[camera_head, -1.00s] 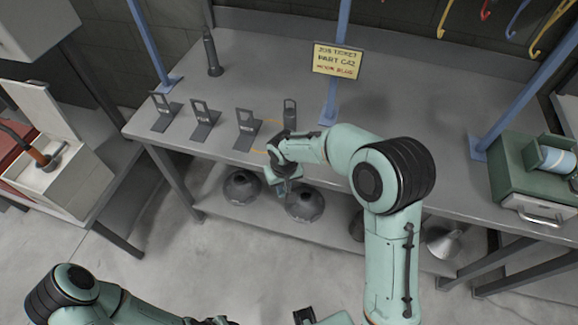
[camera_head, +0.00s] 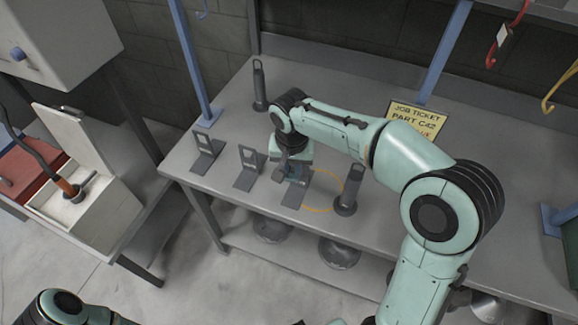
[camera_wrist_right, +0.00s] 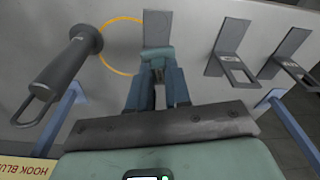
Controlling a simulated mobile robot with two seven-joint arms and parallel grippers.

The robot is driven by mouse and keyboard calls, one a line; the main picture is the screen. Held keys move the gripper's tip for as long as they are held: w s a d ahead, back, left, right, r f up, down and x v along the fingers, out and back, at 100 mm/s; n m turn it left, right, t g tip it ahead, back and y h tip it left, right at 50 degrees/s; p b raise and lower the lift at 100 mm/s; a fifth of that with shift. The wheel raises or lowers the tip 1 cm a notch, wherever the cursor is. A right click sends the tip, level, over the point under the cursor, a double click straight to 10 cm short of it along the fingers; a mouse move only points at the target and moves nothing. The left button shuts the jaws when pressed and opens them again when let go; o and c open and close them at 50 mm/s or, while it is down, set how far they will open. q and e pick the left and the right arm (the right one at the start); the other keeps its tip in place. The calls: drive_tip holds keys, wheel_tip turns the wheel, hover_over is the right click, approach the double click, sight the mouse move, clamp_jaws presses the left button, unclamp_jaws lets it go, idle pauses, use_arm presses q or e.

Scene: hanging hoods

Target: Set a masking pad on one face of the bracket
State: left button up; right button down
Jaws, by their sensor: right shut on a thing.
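The bracket (camera_head: 296,190), a dark angled plate, stands on the grey bench; its upright is mostly hidden by my right gripper (camera_head: 290,174). In the right wrist view the grey base plate of the bracket (camera_wrist_right: 157,28) lies just beyond my right fingertips (camera_wrist_right: 156,62).
Two similar brackets (camera_head: 205,148) (camera_head: 247,165) stand to the left. A dark looped-handle tool (camera_head: 346,192) stands close on the right beside a yellow ring (camera_head: 325,190). Another such tool (camera_head: 260,85) stands behind. A job ticket (camera_head: 416,120) is partly covered by my arm.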

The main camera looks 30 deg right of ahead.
sight(292, 177)
drive_tip(key=shift+s+f+b, duration=0.25)
drive_tip(key=shift+f+b, duration=0.2)
drive_tip(key=shift+f, duration=0.4)
wheel_tip(292, 177, down, 4)
drive_tip(key=b, duration=0.2)
drive_tip(key=shift+b, duration=0.4)
wheel_tip(292, 177, down, 5)
drive_tip(key=b, duration=0.3)
drive_tip(key=shift+w+b, duration=0.1)
drive_tip(key=shift+b, duration=0.3)
use_arm(q)
drive_tip(key=s+f+b, duration=0.1)
drive_tip(key=s+f, duration=0.3)
drive_tip(key=f, duration=0.5)
drive_tip(key=shift+f, duration=0.4)
use_arm(e)
drive_tip(key=shift+f, duration=0.9)
use_arm(q)
drive_tip(key=shift+b, duration=0.3)
use_arm(e)
drive_tip(key=shift+f, duration=0.2)
drive_tip(key=c, duration=1)
unclamp_jaws()
